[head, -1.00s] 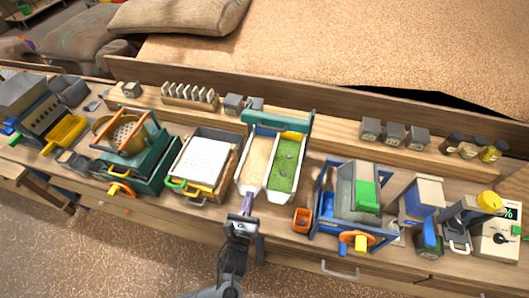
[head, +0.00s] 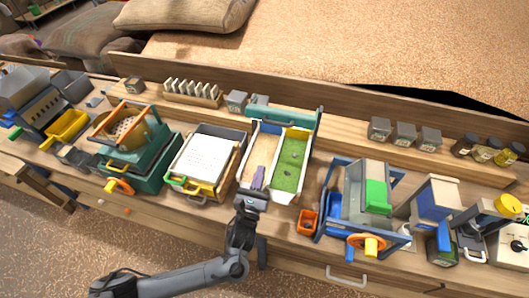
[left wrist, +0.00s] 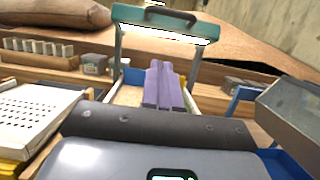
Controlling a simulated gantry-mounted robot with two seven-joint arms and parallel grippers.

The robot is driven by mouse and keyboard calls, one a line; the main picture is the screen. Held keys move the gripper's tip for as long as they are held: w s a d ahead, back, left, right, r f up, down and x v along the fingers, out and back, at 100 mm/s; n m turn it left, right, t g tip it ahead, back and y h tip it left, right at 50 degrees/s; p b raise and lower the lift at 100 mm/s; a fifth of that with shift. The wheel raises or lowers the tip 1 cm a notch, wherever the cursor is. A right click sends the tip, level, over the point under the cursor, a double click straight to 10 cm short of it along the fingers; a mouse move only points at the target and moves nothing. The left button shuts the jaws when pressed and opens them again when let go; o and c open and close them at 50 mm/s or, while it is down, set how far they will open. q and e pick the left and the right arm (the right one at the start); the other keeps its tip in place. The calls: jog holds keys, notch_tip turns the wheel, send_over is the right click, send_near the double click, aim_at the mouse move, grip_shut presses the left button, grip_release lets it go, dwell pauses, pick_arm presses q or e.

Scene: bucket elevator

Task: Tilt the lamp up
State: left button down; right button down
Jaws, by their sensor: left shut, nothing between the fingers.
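The lamp is a teal bar (head: 283,111) across the far end of a two-lane tray (head: 247,196). In the left wrist view the lamp (left wrist: 165,31) shows a bright white underside, a dark handle on top and posts at both sides. My left gripper (head: 259,172) is over the near part of the tray's tan lane, short of the lamp and apart from it. In the left wrist view its purple fingers (left wrist: 164,70) are together with nothing between them, pointing towards the lamp. They hide part of the tray. My right gripper is not in view.
Left of the tray is a box with a white perforated sheet (head: 207,154). Right of it are a small orange bin (head: 308,222) and a blue-framed device (head: 335,205). Small grey blocks (head: 404,135) and jars (head: 487,150) stand on the back shelf.

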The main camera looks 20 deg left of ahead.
pick_arm(q)
send_near(279, 119)
jog(key=a+f, duration=0.1)
jog(key=f, duration=0.1)
jog(key=w+r, duration=0.2)
jog(key=r, duration=0.1)
jog(key=shift+w+a+r, duration=0.3)
jog(key=shift+w, duration=0.1)
